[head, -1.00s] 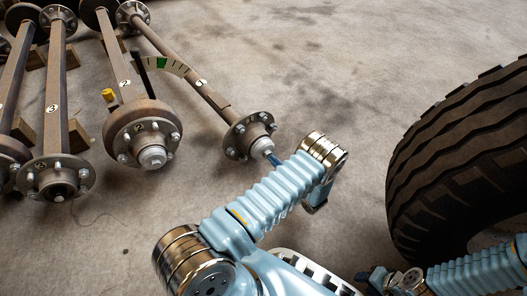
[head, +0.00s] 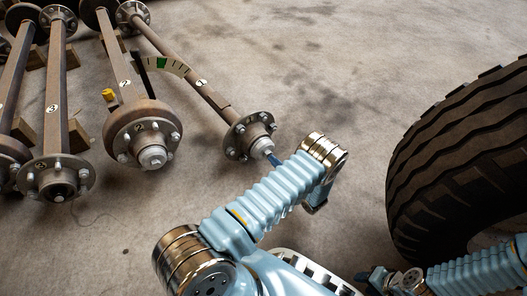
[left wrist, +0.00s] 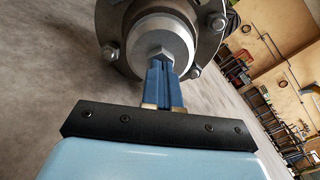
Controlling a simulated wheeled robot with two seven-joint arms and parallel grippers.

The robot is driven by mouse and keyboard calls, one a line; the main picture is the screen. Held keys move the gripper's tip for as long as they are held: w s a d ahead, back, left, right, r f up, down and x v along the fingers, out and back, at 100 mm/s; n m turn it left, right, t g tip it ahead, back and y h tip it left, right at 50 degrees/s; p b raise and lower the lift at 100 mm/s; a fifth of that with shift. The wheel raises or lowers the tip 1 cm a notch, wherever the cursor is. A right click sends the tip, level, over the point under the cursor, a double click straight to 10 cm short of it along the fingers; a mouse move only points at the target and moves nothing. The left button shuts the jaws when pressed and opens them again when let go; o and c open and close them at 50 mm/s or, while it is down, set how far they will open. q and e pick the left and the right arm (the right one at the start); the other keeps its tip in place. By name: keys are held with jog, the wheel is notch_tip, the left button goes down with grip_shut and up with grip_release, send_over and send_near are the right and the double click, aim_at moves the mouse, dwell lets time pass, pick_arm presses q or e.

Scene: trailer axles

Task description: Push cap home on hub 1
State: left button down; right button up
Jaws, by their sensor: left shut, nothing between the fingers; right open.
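Hub 1 (head: 241,142) is the studded flange at the near end of the axle marked 1. A grey cap (head: 260,144) sits at its centre, and the cap (left wrist: 160,42) also shows in the left wrist view with a hex nose in its middle. My left gripper (head: 272,158) is shut and empty, its blue fingertips at the cap's nose. In the left wrist view the fingers (left wrist: 163,72) meet the hex nose, or nearly so. How deep the cap is seated cannot be told. My right gripper (head: 370,277) is low at the right, small and partly cut off.
Axle 2 (head: 128,92) with its capped hub (head: 143,133) and axle 3 (head: 55,100) lie to the left. A big tyre (head: 460,150) stands at the right. The middle floor is clear.

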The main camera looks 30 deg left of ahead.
pick_arm(q)
jog(key=shift+w+a, duration=0.25)
jog(key=shift+a, duration=0.3)
dwell(0.9)
jog(key=shift+v, duration=2.05)
